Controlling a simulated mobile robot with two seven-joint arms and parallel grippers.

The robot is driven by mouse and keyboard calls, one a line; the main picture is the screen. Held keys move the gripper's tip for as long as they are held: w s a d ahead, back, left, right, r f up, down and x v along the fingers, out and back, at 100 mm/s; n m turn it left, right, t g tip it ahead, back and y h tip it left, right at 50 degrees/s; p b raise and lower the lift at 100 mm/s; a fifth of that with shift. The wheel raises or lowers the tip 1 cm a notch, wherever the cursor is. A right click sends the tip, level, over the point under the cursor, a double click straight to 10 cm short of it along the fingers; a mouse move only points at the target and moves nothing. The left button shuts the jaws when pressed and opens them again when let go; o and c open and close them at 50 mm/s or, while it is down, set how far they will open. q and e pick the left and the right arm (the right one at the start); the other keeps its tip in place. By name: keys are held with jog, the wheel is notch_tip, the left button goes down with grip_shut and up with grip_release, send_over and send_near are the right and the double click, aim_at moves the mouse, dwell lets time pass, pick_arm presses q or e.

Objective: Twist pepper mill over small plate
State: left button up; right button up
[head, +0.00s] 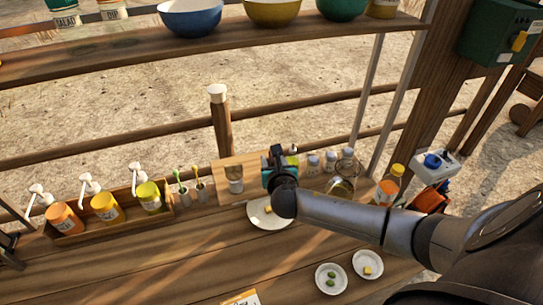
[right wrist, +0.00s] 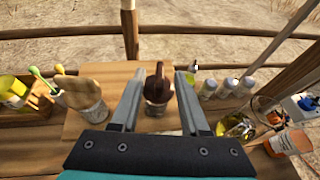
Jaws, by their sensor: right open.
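A dark brown pepper mill (right wrist: 158,88) with a pale label stands upright on the wooden board in the right wrist view. My right gripper (right wrist: 159,77) is open, with one finger on each side of the mill; I cannot tell whether they touch it. In the head view my right gripper (head: 282,164) is over the board and hides most of the mill. A white plate (head: 258,221) with a small yellow piece lies in front of the board, partly covered by my arm. A dark part at the head view's left edge may be my left gripper; its fingers are unclear.
A light wooden mill (right wrist: 82,92) stands left of the dark one. Two small plates (head: 331,288) (head: 367,275) lie at front. A pump-bottle crate (head: 128,219) stands left.

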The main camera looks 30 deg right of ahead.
jog(key=shift+x, duration=1.55)
jog(key=shift+c, duration=0.2)
grip_shut()
